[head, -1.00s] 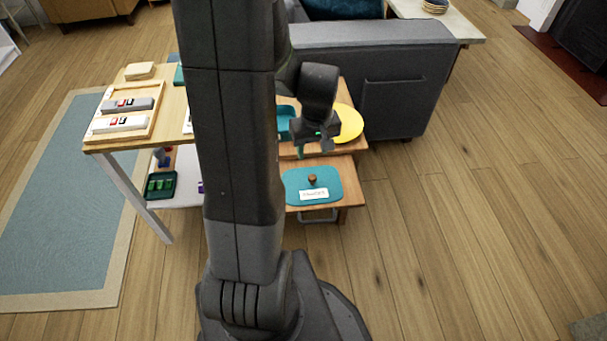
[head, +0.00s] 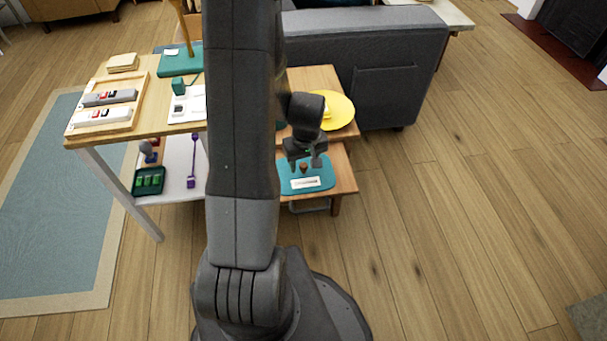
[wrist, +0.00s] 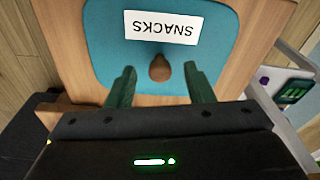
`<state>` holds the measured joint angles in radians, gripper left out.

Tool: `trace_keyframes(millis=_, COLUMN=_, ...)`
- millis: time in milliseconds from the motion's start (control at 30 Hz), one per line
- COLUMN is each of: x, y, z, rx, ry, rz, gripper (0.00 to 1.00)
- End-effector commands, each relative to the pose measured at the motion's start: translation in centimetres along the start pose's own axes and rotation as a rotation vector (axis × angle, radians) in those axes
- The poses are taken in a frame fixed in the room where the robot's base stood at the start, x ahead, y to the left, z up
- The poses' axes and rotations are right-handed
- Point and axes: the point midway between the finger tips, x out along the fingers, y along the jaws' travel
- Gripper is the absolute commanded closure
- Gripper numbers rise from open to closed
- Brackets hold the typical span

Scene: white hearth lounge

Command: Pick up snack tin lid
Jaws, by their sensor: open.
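The snack tin lid (head: 318,187) is a teal rounded rectangle with a brown knob and a white label, lying on the lower wooden shelf. In the wrist view the lid (wrist: 105,55) fills the upper middle, and its label (wrist: 162,27) reads SNACKS upside down. The knob (wrist: 160,68) shows between the fingertips, apart from both. My gripper (head: 304,163) is open over the lid's far part; in the wrist view my gripper (wrist: 160,82) has one green finger on each side of the knob. The tin under the lid cannot be made out.
A yellow round item (head: 340,112) lies on the wooden surface behind. A grey sofa (head: 395,75) stands beyond it. The table at left holds a wooden tray (head: 125,122) with remotes. A green tray (head: 149,182) sits on the white lower shelf. The floor at right is clear.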

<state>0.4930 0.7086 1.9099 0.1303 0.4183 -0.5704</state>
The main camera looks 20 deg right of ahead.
Motion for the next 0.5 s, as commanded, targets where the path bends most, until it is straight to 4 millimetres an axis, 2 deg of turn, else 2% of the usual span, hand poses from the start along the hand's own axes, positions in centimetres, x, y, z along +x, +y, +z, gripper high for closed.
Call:
trace_keyframes(millis=233, x=0.20, y=0.00, z=-0.03, rx=0.000, ry=0.001, rz=0.000, gripper=0.52)
trace_keyframes(millis=267, x=0.20, y=0.00, z=-0.03, rx=0.000, ry=0.001, rz=0.000, gripper=0.56)
trace_keyframes(millis=400, x=0.19, y=0.00, z=-0.03, rx=0.000, ry=0.001, rz=0.000, gripper=0.84)
trace_keyframes(millis=500, x=0.19, y=0.00, z=-0.02, rx=0.000, ry=0.001, rz=0.000, gripper=1.00)
